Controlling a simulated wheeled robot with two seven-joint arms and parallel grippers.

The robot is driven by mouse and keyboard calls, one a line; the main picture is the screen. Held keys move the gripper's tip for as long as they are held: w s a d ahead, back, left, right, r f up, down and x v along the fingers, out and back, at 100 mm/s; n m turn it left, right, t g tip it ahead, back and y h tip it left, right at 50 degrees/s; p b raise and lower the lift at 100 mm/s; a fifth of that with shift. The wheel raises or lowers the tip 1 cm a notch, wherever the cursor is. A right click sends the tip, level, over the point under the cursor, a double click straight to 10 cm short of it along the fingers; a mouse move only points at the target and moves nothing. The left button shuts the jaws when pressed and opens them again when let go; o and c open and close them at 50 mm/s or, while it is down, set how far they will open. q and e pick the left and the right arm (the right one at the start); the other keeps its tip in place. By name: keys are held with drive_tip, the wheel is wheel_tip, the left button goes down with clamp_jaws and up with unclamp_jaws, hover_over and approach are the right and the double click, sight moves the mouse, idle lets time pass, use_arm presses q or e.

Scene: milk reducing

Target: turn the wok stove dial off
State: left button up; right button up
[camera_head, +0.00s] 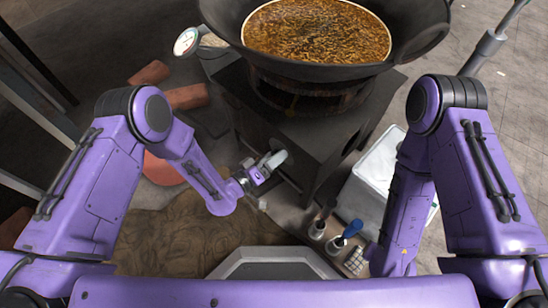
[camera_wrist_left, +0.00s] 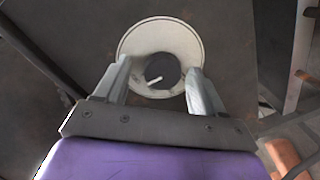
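The dark stove (camera_head: 335,150) stands at the top centre in the head view, with the wok (camera_head: 222,22) of brown, bubbling food on it. The dial is a round dark knob (camera_wrist_left: 161,68) with a white pointer mark, on a pale round plate (camera_wrist_left: 135,40), in the left wrist view. My left gripper (camera_head: 272,162) is at the stove's front face, at the dial. In the left wrist view its two fingers (camera_wrist_left: 158,80) are spread, one on each side of the knob, with gaps visible. It holds nothing. My right gripper is not visible; only its arm shows at the right.
A white box (camera_head: 378,180) stands right of the stove. Small containers with brushes (camera_head: 335,245) are below it, near my right arm. Reddish logs (camera_head: 187,96) and a brown sack (camera_head: 175,240) lie at left.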

use_arm(q)
drive_tip(key=p+v, duration=0.3)
drive_tip(key=v, duration=0.7)
drive_tip(key=shift+s, duration=0.25)
drive_tip(key=shift+a, duration=0.2)
drive_tip(key=s+a+f+n+g+y, duration=0.1)
drive_tip(key=s+a+f+y, duration=0.2)
drive_tip(key=a+y, duration=0.15)
drive_tip(key=s+a+f+n+g+y, duration=0.1)
drive_tip(key=s+a+f+y, duration=0.25)
drive_tip(key=a, duration=0.25)
drive_tip(key=s+a+n+g+y, duration=0.3)
drive_tip(key=s+a+g+y, duration=0.35)
drive_tip(key=s+a, duration=0.55)
wheel_tip(320, 180, up, 32)
drive_tip(key=p, duration=3.2)
drive_tip(key=shift+n+y, duration=0.3)
drive_tip(key=shift+y, duration=0.15)
